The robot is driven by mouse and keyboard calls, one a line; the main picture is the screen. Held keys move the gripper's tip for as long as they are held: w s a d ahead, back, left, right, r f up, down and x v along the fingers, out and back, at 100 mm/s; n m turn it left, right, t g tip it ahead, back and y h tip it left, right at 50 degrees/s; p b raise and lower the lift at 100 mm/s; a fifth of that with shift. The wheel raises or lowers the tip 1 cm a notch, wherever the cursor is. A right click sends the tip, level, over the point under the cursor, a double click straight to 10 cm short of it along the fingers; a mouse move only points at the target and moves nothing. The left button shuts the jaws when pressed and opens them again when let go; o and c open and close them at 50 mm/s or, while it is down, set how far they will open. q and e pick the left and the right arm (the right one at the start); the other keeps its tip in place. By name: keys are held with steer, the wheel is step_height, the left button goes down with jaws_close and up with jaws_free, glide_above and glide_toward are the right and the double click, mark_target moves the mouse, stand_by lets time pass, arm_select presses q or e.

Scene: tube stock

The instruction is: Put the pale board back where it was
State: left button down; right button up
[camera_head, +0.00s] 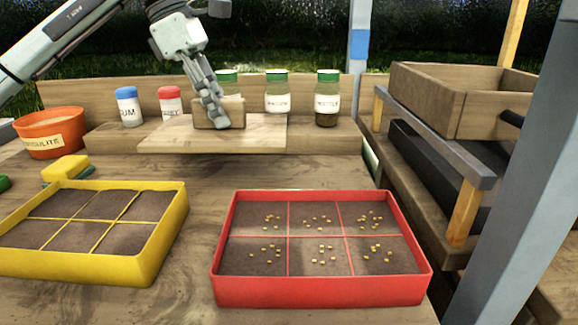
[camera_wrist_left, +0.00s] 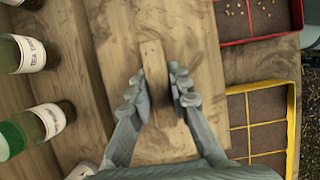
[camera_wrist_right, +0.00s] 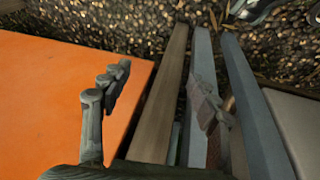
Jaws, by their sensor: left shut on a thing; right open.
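The pale board (camera_head: 265,132) is a flat wooden panel with a block handle (camera_head: 219,113) standing on it. It lies level at the shelf, in front of the jars; I cannot tell whether it rests there or hangs just above. My left gripper (camera_head: 218,112) is shut on the handle from above. In the left wrist view, the fingers (camera_wrist_left: 160,88) stand either side of the handle (camera_wrist_left: 153,70), and the board (camera_wrist_left: 120,40) runs beneath. My right gripper (camera_wrist_right: 155,95) is open and empty in the right wrist view, and out of the head view.
A red tray (camera_head: 322,292) with seeds and a yellow tray (camera_head: 150,258) of soil stand in front. Bottles and jars (camera_head: 327,100) line the shelf (camera_head: 335,138). An orange pot (camera_head: 50,128) and a sponge (camera_head: 66,168) are left; a wooden box (camera_head: 440,105) is right.

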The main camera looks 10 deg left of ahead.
arm_select(q)
steer(key=w+d+f, duration=0.2)
steer(key=d, duration=0.1)
steer(key=w+d+f+p, duration=0.1)
steer(key=w+d+f, duration=0.1)
steer(key=d, duration=0.1)
steer(key=w+d+f, duration=0.2)
steer(key=d, duration=0.1)
steer(key=shift+w+d+f, duration=0.1)
steer(key=shift+d+f, duration=0.2)
steer(key=shift+f, duration=0.25)
step_height(320, 180, down, 3)
steer(key=shift+f+p, duration=0.1)
steer(key=shift+p, duration=0.25)
steer(key=shift+f, duration=0.45)
steer(key=c, duration=1.4)
jaws_free()
arm_select(e)
step_height(320, 180, down, 3)
steer(key=shift+w+a, duration=0.15)
